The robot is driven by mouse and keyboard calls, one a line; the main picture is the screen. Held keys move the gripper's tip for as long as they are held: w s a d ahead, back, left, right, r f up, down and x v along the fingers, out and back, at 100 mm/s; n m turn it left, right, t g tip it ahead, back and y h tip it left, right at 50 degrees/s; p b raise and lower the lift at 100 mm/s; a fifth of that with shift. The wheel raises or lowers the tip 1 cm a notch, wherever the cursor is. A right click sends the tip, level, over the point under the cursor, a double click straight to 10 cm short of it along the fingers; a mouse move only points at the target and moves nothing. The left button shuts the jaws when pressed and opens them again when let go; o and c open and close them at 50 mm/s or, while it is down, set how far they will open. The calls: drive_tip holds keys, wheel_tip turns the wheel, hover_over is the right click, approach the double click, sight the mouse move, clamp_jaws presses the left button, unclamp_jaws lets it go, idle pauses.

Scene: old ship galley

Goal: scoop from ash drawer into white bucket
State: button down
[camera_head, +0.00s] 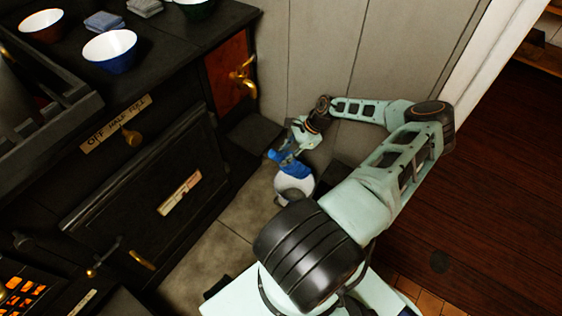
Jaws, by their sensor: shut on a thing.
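My gripper (297,143) is at the end of my bent arm, low beside the pale wall panels. It is shut on a blue thing (287,164), which looks like the scoop; its shape is partly hidden and too small to read. Right below it, a round white thing (294,186), which looks like the white bucket, stands on the floor, partly covered by my arm. I cannot tell whether the blue thing touches the bucket or is only above it, or whether it carries ash. I cannot make out the ash drawer for certain.
The black stove (150,150) fills the left, with a label, a closed-looking door and brass handles. Bowls, one of them blue (110,51), stand on top. An orange panel (230,72) has a brass handle. Glowing embers (18,292) show lower left. Wood floor (490,210) is clear at right.

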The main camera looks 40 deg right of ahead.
drive_tip(key=shift+s+d+r+t+y+b, duration=0.2)
drive_tip(key=shift+d+y+b, duration=0.4)
drive_tip(key=shift+b, duration=0.5)
drive_tip(key=shift+s+d+r+t+y+b, duration=0.1)
drive_tip(key=shift+d+r+y+b, duration=0.15)
drive_tip(key=shift+d+b, duration=0.65)
drive_tip(key=shift+s+r+y+b, duration=0.1)
drive_tip(key=shift+r+y+b, duration=0.15)
drive_tip(key=shift+b, duration=0.2)
